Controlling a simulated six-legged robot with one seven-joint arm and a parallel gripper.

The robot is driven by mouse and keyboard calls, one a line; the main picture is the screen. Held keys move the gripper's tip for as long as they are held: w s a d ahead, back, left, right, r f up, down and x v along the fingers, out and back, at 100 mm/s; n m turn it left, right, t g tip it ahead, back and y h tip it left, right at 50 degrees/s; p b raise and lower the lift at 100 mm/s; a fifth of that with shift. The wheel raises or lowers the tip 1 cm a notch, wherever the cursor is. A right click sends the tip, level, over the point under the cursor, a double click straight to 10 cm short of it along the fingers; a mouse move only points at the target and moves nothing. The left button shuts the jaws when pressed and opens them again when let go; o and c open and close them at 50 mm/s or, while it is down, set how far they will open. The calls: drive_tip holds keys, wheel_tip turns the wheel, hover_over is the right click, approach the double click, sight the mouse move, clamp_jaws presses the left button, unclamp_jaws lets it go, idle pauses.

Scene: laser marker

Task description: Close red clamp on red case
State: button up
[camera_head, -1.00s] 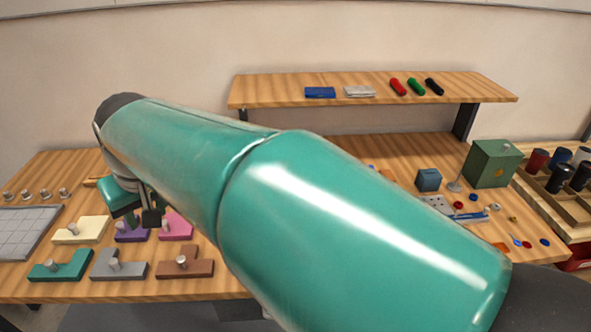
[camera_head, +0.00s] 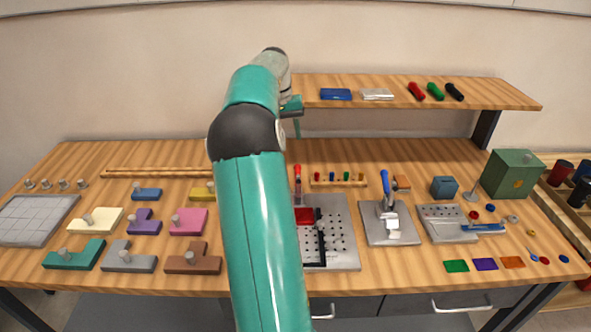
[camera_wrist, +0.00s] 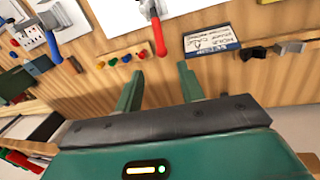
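The red clamp's handle (camera_head: 297,178) stands upright behind the red case (camera_head: 304,216), which lies on a perforated metal plate (camera_head: 345,240). My arm partly covers the plate's left side and the clamp's base. The red clamp handle also shows in the wrist view (camera_wrist: 159,38), beyond my fingertips and apart from them. My gripper (camera_wrist: 158,70) is open and empty, with both green fingers spread. In the head view my gripper (camera_head: 292,112) is up near the left end of the shelf, above and behind the clamp. The red case cannot be made out in the wrist view.
A blue-handled clamp (camera_head: 386,186) stands on its own plate to the right. A rack of small coloured pegs (camera_head: 338,181) lies behind the perforated plate. The raised shelf (camera_head: 400,98) is an obstacle at the back. Coloured blocks with knobs, such as a pink one (camera_head: 188,222), fill the left.

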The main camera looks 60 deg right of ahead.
sight(297, 171)
drive_tip(key=f, duration=0.4)
drive_tip(key=s+f, duration=0.1)
drive_tip(key=f, duration=0.4)
drive_tip(key=s+d+f, duration=0.1)
drive_tip(key=f, duration=0.3)
drive_tip(key=shift+s+f, duration=0.15)
drive_tip(key=shift+f, duration=0.2)
clamp_jaws()
